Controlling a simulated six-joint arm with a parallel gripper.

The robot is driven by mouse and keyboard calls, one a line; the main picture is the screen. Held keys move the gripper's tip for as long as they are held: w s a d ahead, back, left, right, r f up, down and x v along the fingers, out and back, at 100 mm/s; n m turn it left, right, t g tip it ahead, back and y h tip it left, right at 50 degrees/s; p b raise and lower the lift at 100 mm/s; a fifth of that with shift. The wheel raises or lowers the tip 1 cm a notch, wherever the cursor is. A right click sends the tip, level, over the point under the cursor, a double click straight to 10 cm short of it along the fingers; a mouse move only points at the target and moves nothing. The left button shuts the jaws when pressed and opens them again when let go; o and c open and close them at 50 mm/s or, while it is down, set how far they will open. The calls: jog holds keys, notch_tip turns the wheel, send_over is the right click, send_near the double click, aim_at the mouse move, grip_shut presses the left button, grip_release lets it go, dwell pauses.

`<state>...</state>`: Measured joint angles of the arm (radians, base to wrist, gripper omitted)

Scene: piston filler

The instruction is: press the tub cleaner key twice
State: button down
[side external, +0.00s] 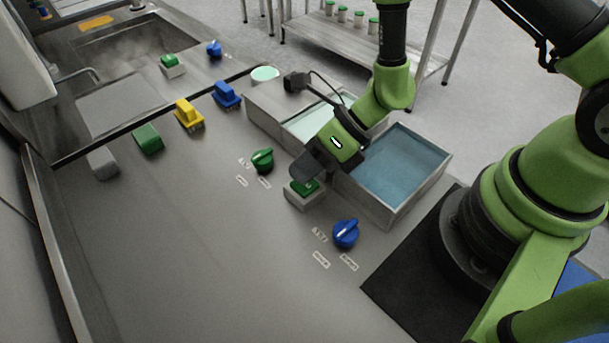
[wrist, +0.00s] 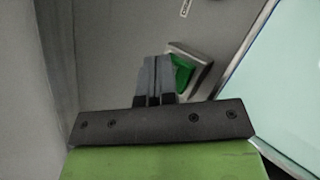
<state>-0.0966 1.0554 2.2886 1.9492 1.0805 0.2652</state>
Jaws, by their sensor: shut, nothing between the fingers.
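A green key (side external: 306,187) sits in a pale square housing (side external: 302,200) on the grey counter, in front of the tubs. It also shows in the wrist view as a green square (wrist: 182,72), partly hidden behind my fingers. My gripper (side external: 300,168) is shut and empty, just above and beside this key; I cannot tell whether it touches it. Its two fingertips (wrist: 156,62) are together in the wrist view. Another green key (side external: 170,60) on a pale housing stands by the sink. I cannot read the labels that would tell which is the tub cleaner key.
A green knob (side external: 262,160) and a blue knob (side external: 346,233) flank the near key. Behind are a tub of pale liquid (side external: 312,124) and a tub of blue liquid (side external: 402,165). Blue (side external: 227,95), yellow (side external: 188,114) and green (side external: 148,138) blocks line the counter. The front counter is clear.

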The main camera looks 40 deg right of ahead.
jog(key=shift+f, duration=0.4)
jog(key=shift+r, duration=1)
jog(key=shift+r, duration=2.5)
jog(key=shift+r, duration=0.15)
notch_tip(320, 180, up, 4)
jog(key=shift+r, duration=0.2)
jog(key=shift+f, duration=0.1)
jog(key=shift+f, duration=4.35)
